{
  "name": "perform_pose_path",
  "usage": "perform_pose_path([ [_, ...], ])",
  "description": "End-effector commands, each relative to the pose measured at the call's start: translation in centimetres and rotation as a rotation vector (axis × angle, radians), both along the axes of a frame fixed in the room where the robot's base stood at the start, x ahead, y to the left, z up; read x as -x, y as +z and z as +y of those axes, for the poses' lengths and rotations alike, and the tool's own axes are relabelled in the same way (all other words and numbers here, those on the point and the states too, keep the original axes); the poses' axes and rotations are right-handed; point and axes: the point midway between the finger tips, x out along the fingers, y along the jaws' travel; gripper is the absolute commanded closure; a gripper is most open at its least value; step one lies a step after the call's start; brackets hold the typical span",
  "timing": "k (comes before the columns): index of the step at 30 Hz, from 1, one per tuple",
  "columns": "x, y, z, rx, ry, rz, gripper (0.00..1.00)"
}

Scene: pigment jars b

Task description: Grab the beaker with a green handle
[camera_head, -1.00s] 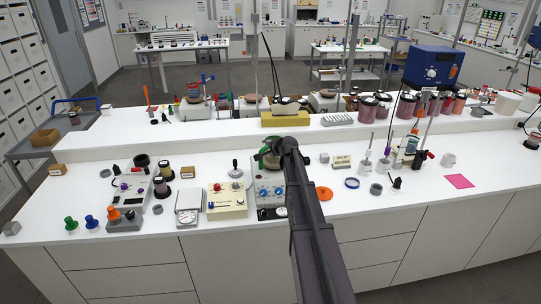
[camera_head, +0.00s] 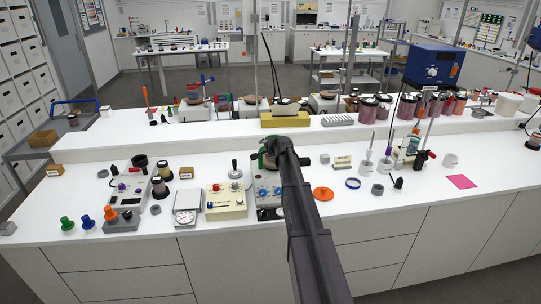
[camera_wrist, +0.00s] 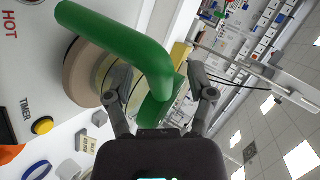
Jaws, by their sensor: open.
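The beaker with the green handle shows in the head view (camera_head: 268,160), on top of a hotplate and partly hidden behind my arm. In the wrist view the green handle (camera_wrist: 125,42) is large and close, and the clear beaker body (camera_wrist: 103,72) is beside it. My gripper (camera_wrist: 162,92) is open. Its two fingers stand apart, with the lower part of the green handle showing between them. I cannot tell whether either finger touches the handle. In the head view the fingers are hidden by my arm.
The hotplate (camera_head: 268,198) has blue dials, and a cream device with a red knob (camera_head: 226,202) stands close on its left. An orange disc (camera_head: 323,194) and a blue ring (camera_head: 353,183) lie to the right. Bare bench top lies along the front right.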

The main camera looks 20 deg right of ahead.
Motion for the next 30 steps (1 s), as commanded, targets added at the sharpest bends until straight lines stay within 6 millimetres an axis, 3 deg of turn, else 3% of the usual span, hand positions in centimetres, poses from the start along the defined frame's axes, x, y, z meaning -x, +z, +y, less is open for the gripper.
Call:
perform_pose_path([
  [15,0.02,0.03,0.01,-0.001,-0.001,0.0,0.29],
  [16,0.02,0.03,0.01,-0.001,-0.001,0.0,0.32],
  [23,0.02,0.03,0.01,0.0,0.0,0.0,1.0],
  [30,-0.01,0.05,-0.02,0.0,-0.001,-0.001,1.0],
])
